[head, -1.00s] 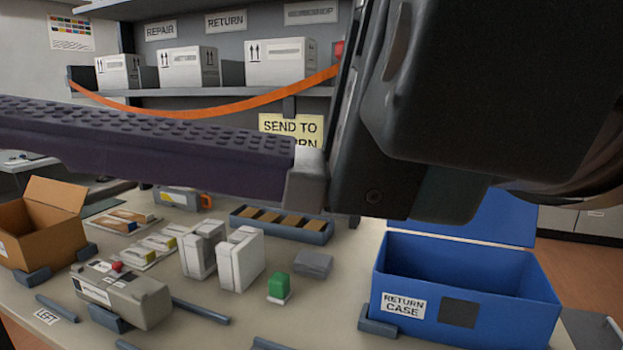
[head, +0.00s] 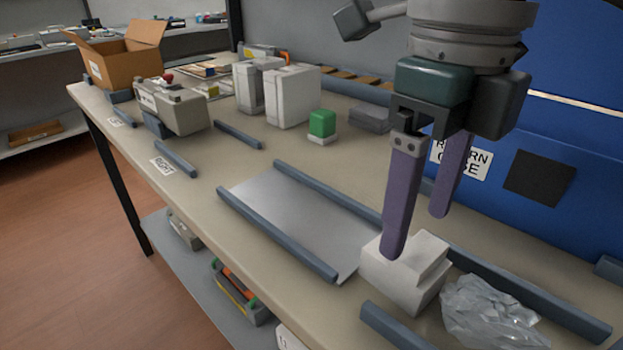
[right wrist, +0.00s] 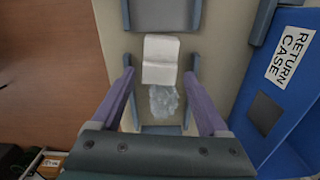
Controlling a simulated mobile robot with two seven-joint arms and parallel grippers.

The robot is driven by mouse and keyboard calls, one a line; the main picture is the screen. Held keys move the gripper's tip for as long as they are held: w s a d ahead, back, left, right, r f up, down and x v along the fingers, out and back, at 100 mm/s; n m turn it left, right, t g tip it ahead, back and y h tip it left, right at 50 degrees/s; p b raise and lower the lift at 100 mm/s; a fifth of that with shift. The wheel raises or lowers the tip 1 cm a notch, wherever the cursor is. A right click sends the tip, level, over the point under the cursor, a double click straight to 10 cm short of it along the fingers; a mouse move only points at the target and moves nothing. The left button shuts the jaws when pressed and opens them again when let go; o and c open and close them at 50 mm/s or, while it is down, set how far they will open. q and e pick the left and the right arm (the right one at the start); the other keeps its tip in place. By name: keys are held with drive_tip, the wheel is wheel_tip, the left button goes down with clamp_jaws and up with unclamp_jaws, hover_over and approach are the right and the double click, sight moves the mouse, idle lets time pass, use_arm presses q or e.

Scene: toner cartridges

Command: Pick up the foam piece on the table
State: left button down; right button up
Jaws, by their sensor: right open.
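The white foam piece (head: 405,273), a stepped block, lies on the table near its front edge, between two grey-blue rails. It also shows in the right wrist view (right wrist: 160,58). My right gripper (head: 417,232), with purple fingers, is open and empty, pointing down over the foam piece. The near finger covers part of its top; I cannot tell whether it touches. In the right wrist view the open fingers (right wrist: 159,76) stand wide, one on each side, with the foam piece beyond and between their tips. My left gripper is not in view.
A crumpled clear plastic bag (head: 490,314) lies right beside the foam piece. Grey-blue rails (head: 275,235) edge a flat grey plate (head: 290,222) to the left. The blue return case (head: 560,215) stands behind the gripper. White boxes (head: 292,95) and a green-topped item (head: 322,124) stand farther back.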

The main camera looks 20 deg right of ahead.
sight(410, 242)
wheel_tip(410, 242, down, 6)
drive_tip(key=shift+w+f+b, duration=0.1)
drive_tip(key=shift+w+b, duration=0.05)
drive_tip(key=shift+b, duration=0.2)
drive_tip(key=shift+c, duration=0.4)
drive_tip(key=c, duration=1)
drive_tip(key=shift+r, duration=0.2)
